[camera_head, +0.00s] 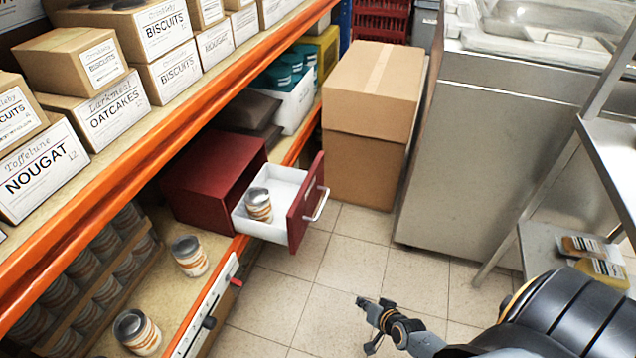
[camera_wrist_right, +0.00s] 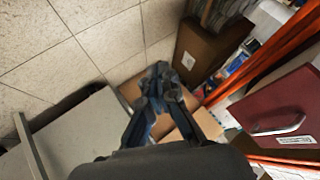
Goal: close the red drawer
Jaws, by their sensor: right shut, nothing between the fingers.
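The red drawer (camera_head: 306,203) is pulled out of its red cabinet (camera_head: 212,180) on the lower shelf. Its white inner tray (camera_head: 285,182) shows, with a can (camera_head: 259,205) standing in it. A metal handle (camera_head: 317,206) is on the red front. In the right wrist view the drawer front (camera_wrist_right: 268,104) and handle (camera_wrist_right: 282,129) are at the right. My right gripper (camera_head: 366,308) is shut and empty, over the floor in front of the drawer and apart from it. It also shows in the right wrist view (camera_wrist_right: 161,80). My left gripper is out of view.
Cans (camera_head: 189,256) stand on the lower shelf left of the drawer. A tall cardboard box (camera_head: 366,130) is on the floor beyond it. A steel counter (camera_head: 490,150) and a metal rack (camera_head: 612,160) are at the right. Tiled floor (camera_head: 345,265) is clear before the drawer.

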